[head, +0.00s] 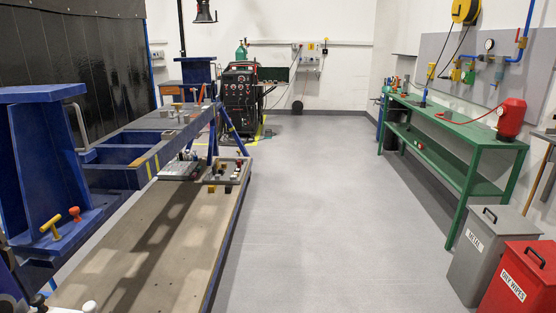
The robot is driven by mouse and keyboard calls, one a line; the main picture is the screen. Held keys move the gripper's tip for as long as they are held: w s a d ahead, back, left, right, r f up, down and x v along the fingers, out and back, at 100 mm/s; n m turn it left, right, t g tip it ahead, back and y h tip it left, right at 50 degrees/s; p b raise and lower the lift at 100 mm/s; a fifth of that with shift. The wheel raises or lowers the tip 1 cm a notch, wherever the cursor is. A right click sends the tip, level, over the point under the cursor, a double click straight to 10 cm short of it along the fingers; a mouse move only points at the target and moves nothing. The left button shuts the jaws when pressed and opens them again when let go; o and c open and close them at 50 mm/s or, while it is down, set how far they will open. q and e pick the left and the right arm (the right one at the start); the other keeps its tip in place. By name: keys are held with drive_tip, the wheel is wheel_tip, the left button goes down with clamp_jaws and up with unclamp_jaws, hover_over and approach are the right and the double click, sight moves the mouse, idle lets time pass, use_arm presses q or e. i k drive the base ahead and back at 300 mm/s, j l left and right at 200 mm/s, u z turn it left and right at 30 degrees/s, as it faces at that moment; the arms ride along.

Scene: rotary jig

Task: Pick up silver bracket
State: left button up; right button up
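I cannot make out the silver bracket for certain at this size. Small grey metal pieces (178,106) stand on the far end of the blue jig frame (136,152). A silver-grey flat box or tray (180,170) with small items lies at the far end of the long grey-brown bench (150,232). Beside it is a divided tray (226,169) with several small parts, some yellow, white and dark red. Neither of my grippers is in view.
A green workbench (458,142) runs along the right. A grey bin (490,250) and a red bin (520,278) stand front right. The middle floor (335,210) is clear.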

sight(217, 176)
drive_tip(key=i, duration=2.35)
drive_tip(key=i+u, duration=0.2)
drive_tip(key=i, duration=0.3)
drive_tip(key=i+l+u, duration=0.2)
drive_tip(key=i, duration=0.3)
drive_tip(key=i+l+u, duration=0.2)
drive_tip(key=i, duration=0.3)
drive_tip(key=i+l+u, duration=0.2)
drive_tip(key=i+l, duration=0.15)
drive_tip(key=i, duration=0.15)
